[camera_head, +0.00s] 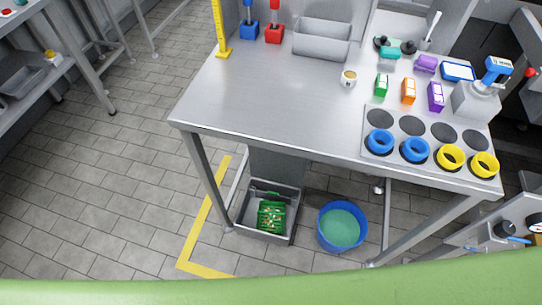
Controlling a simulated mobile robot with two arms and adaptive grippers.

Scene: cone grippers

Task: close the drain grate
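I see no drain grate that I can make out for sure. The tiled floor (110,190) runs left of and under the steel table (260,95). A dark patch (318,205) lies on the floor under the table, between a grey crate and a blue bucket; I cannot tell whether it is a shadow, an opening or a grate. Neither of my grippers is in view.
The grey crate (243,212) holds green items. The blue bucket (322,225) has green contents. A yellow line (205,220) marks a floor corner. Blue rings (415,150) and yellow rings (450,157) sit at the table's right. Floor at left is open.

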